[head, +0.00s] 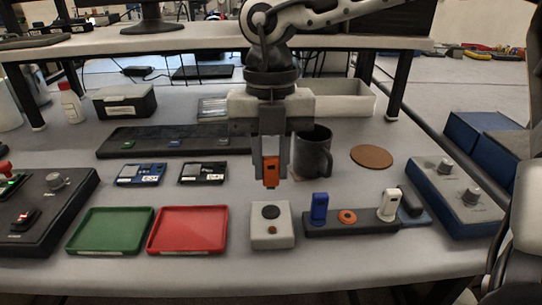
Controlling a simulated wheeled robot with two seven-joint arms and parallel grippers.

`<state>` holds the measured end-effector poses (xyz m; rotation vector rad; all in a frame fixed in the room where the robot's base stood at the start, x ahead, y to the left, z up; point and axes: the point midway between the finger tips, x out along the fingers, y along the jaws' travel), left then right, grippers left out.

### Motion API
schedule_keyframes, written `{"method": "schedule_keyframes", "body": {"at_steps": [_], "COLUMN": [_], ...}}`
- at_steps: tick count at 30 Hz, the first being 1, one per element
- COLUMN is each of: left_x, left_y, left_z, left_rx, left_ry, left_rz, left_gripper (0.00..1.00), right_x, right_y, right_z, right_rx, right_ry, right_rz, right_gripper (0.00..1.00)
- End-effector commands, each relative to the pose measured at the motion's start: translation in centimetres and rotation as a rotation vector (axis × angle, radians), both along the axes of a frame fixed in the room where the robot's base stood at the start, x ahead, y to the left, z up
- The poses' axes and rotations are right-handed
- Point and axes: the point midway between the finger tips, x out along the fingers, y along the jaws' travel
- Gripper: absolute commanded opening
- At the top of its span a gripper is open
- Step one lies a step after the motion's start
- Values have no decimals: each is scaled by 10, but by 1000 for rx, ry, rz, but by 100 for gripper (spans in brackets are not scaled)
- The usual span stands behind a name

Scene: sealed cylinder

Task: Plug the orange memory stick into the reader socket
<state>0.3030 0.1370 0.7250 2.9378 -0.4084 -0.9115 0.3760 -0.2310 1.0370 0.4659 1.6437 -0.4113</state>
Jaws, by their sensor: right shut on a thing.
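My right gripper (271,165) hangs fingers-down over the middle of the table, shut on the orange memory stick (270,178). The stick is upright and above the table; its upper part is between the fingers. The stick is apart from this box, and I cannot make out a socket opening. A dark rack (367,224) to the right holds a blue stick (319,207) and a white stick (388,205), with an orange ring (347,216) between them. My left gripper is not in view.
A dark mug (313,155) stands close to the right of the gripper, near a brown coaster (372,157). Red (188,230) and green (108,231) trays lie front left. Control boxes stand at left (40,218) and right (453,196). A long dark strip (175,140) lies behind.

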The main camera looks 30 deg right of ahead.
Motion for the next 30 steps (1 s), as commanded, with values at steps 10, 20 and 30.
{"method": "schedule_keyframes", "body": {"at_steps": [10, 20, 30], "left_x": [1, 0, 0], "left_y": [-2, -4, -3], "left_z": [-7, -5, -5], "left_rx": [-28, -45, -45], "left_ry": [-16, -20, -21], "left_rz": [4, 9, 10], "left_gripper": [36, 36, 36], "right_x": [0, 0, 0], "right_y": [0, 0, 0], "right_z": [-36, -45, -45], "right_rx": [0, 0, 0], "right_ry": [1, -2, -1], "right_rz": [-1, 0, -1], "right_gripper": [3, 3, 3]}}
